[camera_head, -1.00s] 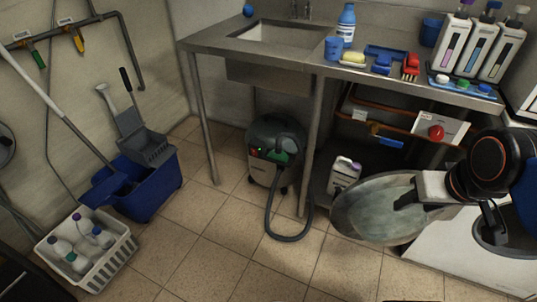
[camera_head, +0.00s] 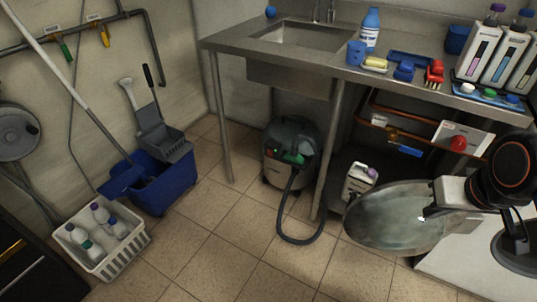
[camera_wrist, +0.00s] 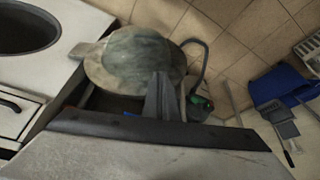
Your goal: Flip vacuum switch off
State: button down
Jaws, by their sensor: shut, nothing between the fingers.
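The vacuum (camera_head: 292,150) is a dark, squat canister on wheels on the floor below the sink counter, with a grey hose looping forward from it. A small red spot and a green patch (camera_head: 290,157) show on its front; I cannot tell the switch or its position. In the wrist view, part of the vacuum (camera_wrist: 199,106) shows beyond my fingers, mostly hidden. My gripper (camera_head: 428,212) is shut and empty, in front of a cloudy round door, to the right of the vacuum and apart from it. It also shows in the wrist view (camera_wrist: 163,98).
The cloudy round door (camera_head: 385,220) stands open beside a white machine (camera_head: 470,255). A white jug (camera_head: 359,182) stands behind it. A blue mop bucket (camera_head: 165,190) and a bottle basket (camera_head: 105,262) stand left.

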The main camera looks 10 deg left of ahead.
aim_at(270, 153)
jog(key=w+a+n+h, duration=0.1)
jog(key=w+a+n, duration=0.35)
jog(key=w, duration=0.95)
jog(key=w+a+n, duration=0.1)
jog(key=w+a, duration=0.6)
jog(key=w, duration=0.7)
jog(key=w+a+f+n, duration=0.2)
jog(key=w+a+f, duration=0.55)
jog(key=a, duration=0.25)
jog(key=w+a+f+n, duration=0.3)
jog(key=w+a+f, duration=0.45)
jog(key=a, duration=0.35)
jog(key=w+a+f+n, duration=0.3)
jog(key=w+a+f, duration=0.1)
jog(key=a+f, duration=1.1)
jog(key=shift+a+h, duration=0.35)
jog(key=shift+h, duration=0.05)
jog(key=shift+f, duration=0.1)
jog(key=w+d+f, duration=0.2)
jog(key=w+f, duration=0.5)
jog(key=f, duration=0.1)
jog(key=shift+w+d+f, duration=0.2)
jog(key=shift+w+d, duration=0.15)
jog(key=shift+d, duration=0.05)
